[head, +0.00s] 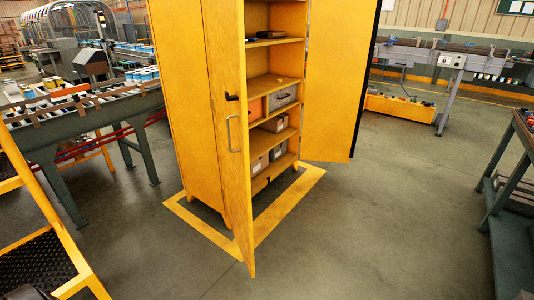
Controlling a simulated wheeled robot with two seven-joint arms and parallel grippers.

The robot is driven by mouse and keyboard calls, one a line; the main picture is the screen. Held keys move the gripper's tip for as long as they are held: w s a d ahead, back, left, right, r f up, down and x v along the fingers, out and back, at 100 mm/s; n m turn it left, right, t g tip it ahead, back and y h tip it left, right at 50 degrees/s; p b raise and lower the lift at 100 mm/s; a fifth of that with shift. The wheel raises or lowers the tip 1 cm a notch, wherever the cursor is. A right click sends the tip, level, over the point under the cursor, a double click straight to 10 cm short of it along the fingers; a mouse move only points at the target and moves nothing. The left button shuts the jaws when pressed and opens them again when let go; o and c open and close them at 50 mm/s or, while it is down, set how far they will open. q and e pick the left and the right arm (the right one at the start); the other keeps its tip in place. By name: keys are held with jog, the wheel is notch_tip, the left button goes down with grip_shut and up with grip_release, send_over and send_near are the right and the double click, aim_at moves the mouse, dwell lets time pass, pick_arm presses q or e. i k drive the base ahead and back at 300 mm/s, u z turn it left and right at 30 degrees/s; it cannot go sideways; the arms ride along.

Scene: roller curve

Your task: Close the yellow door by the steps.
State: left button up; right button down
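A tall yellow cabinet (178,110) stands in the middle of the head view, with both doors open. The yellow door on its left side (226,185), the side toward the steps, swings out toward me. It has a metal pull handle (234,133) and a small dark latch above it. The yellow steps (75,255) with black treads are at the lower left, apart from this door. The other yellow door (335,80) stands open to the right. Neither of my grippers can be made out in the view.
The shelves hold a grey bin (284,98), an orange bin and several boxes. A roller conveyor (90,115) stands at the left behind the steps. A dark green bench (512,195) is at the right edge. The grey floor (380,225) right of the cabinet is clear.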

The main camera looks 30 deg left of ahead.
aim_at(225, 19)
jog(key=i, duration=0.85)
jog(key=u, duration=1.4)
